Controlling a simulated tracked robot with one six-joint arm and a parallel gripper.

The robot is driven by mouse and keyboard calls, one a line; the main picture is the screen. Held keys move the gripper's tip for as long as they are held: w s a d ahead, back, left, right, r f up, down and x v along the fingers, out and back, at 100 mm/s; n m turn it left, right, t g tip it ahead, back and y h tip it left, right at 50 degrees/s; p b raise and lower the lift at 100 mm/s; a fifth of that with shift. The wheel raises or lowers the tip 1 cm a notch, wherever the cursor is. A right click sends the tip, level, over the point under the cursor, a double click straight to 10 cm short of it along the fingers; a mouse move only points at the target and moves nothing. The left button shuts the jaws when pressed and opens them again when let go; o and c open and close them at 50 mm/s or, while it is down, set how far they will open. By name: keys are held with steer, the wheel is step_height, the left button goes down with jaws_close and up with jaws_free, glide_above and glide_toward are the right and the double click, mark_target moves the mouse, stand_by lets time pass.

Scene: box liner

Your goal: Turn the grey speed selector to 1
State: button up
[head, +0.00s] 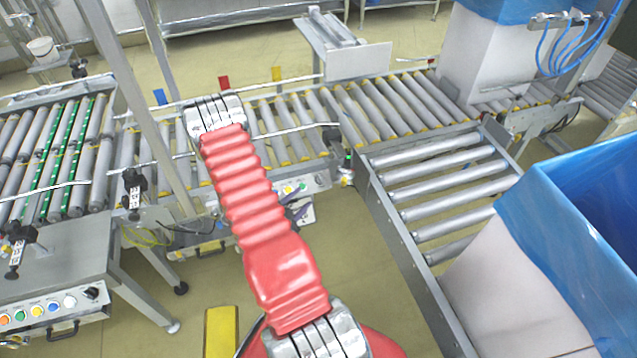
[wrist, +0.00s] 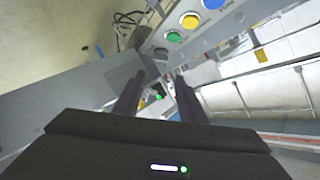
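The grey speed selector is not clearly seen in either view. In the wrist view, a grey control panel (wrist: 205,32) runs diagonally, with blue, yellow and green buttons along it. A small dark knob-like part (wrist: 160,53) sits on the panel, past the green button (wrist: 173,36); I cannot tell if it is the selector or read its setting. My gripper (wrist: 159,76) has its two dark fingers apart with nothing held between them, pointing toward this end of the panel. In the head view, my red-sleeved arm hides much of the panel (head: 318,182).
Roller conveyors run across the back (head: 375,110) and at the right (head: 440,190). A box with a blue liner (head: 575,215) stands at the right front. Another button panel (head: 50,308) is at the lower left. A yellow block (head: 221,330) lies low near my base.

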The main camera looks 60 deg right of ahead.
mark_target(321, 181)
stand_by(0.3)
steer(key=x, duration=1.4)
steer(key=shift+a, duration=0.1)
steer(key=shift+c, duration=0.4)
steer(key=c, duration=0.7)
steer(key=shift+s+n, duration=0.1)
steer(key=shift+n, duration=0.2)
steer(key=shift+s+f+n+t+h, duration=0.15)
steer(key=shift+n+t+h, duration=0.25)
steer(key=shift+n+t, duration=0.7)
steer(key=shift+s+f+n+t+h, duration=0.1)
steer(key=shift+n+t+h, duration=0.3)
steer(key=shift+n+t, duration=0.7)
